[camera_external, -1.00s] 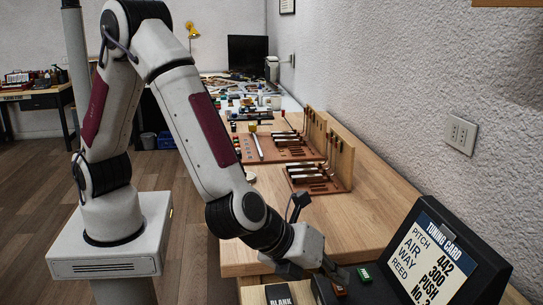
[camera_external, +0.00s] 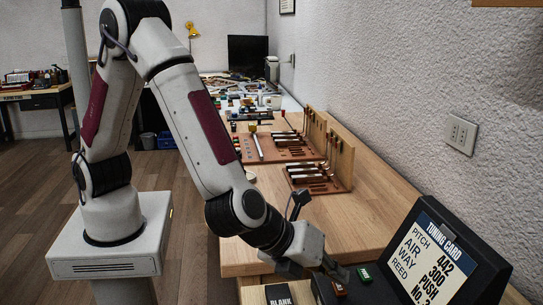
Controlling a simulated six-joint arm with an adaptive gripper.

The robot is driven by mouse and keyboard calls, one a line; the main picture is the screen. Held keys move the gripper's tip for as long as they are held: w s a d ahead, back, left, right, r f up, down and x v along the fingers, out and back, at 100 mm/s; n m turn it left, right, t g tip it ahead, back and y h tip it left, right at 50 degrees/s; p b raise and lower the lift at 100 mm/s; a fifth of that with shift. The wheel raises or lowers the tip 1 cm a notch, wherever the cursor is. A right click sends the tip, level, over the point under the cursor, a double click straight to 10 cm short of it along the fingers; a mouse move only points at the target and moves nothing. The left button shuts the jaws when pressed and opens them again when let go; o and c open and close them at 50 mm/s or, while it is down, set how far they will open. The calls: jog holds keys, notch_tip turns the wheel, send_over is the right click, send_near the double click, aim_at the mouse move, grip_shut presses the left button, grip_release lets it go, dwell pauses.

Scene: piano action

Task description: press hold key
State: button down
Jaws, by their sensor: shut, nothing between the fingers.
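My gripper (camera_external: 336,270) is shut and empty, low over the dark unit at the front of the bench. Its fingertips are just above or at an orange-red key (camera_external: 339,290); I cannot tell whether they touch it. A green key (camera_external: 364,274) sits to the right of the fingertips. No label on either key is readable. A dark display reading "TUNING CARD" (camera_external: 435,262) stands tilted to the right, with pitch 442, air 300, way push and reed no. 3 or similar, its lower edge cut off.
A block marked "BLANK" (camera_external: 283,296) lies left of the gripper. Farther back on the wooden bench (camera_external: 375,215) stand wooden racks (camera_external: 318,178) with tools and a board of parts. A white wall runs along the right. The bench between racks and display is clear.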

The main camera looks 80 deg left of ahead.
aim_at(335, 288)
jog(key=shift+r, duration=0.1)
dwell(0.3)
jog(key=shift+r, duration=2.95)
jog(key=s+a+r+n+g, duration=0.1)
jog(key=s+a+r+n, duration=0.3)
jog(key=s+a+n, duration=0.4)
jog(key=s+a+r+n+g+h, duration=0.1)
jog(key=s+a+r+n, duration=0.3)
jog(key=s+a+n, duration=0.4)
jog(key=s+a+r+n+g+h, duration=0.1)
jog(key=s+a+r+n, duration=0.3)
jog(key=s+a+n, duration=0.4)
jog(key=s+a, duration=0.3)
jog(key=a, duration=0.2)
jog(key=shift+r+n, duration=0.15)
jog(key=shift+n, duration=0.25)
